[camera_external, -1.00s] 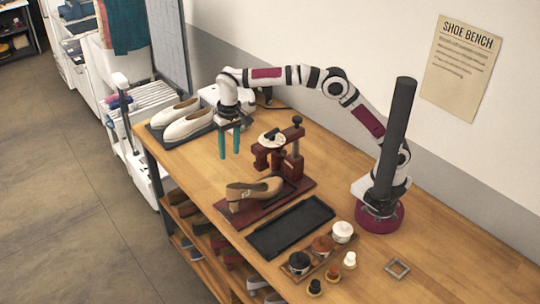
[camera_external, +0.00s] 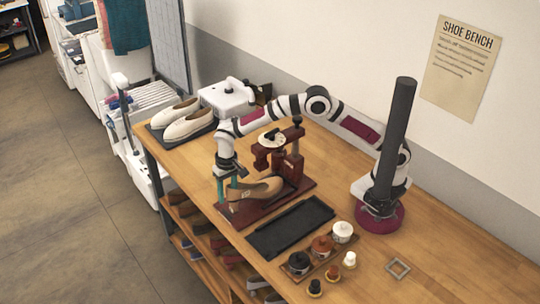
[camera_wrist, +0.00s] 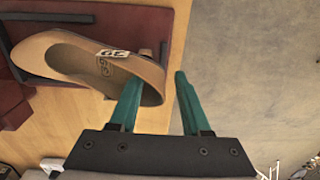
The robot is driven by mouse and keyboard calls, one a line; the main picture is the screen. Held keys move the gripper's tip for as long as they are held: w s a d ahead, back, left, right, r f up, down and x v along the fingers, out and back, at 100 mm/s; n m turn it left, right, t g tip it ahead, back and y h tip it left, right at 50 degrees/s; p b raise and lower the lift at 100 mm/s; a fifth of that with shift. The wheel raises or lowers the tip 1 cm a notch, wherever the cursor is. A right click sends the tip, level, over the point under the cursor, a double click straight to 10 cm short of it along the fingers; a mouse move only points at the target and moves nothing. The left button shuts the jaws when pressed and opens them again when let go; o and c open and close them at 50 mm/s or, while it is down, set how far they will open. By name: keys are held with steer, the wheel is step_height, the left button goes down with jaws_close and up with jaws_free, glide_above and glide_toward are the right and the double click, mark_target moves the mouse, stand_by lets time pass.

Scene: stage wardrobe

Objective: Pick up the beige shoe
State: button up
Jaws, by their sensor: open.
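The beige shoe (camera_external: 262,190) sits on the dark red base of the shoe press (camera_external: 252,210), near its front left end. In the wrist view the shoe (camera_wrist: 75,55) has its open top and a light label facing me. My gripper (camera_external: 229,188) is open at the left end of the shoe. In the wrist view, the left teal finger of my gripper (camera_wrist: 157,82) overlaps the shoe's opening, and the right finger is outside its rim. A strip of the shoe's wall shows between them. I cannot tell whether either finger touches it.
The red press post (camera_external: 292,160) stands just behind the shoe. An empty black tray (camera_external: 290,228) lies to the right, with a rack of jars (camera_external: 322,249) beyond. Cream shoes (camera_external: 188,122) stand on a mat at the far left. The bench's front edge is close.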

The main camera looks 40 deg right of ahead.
mark_target(227, 187)
jaws_close()
steer(key=shift+r, duration=0.1)
stand_by(0.3)
steer(key=shift+r, duration=0.2)
step_height(227, 187, up, 3)
steer(key=shift+r, duration=0.1)
steer(key=s, duration=1.8)
steer(key=shift+f, duration=0.3)
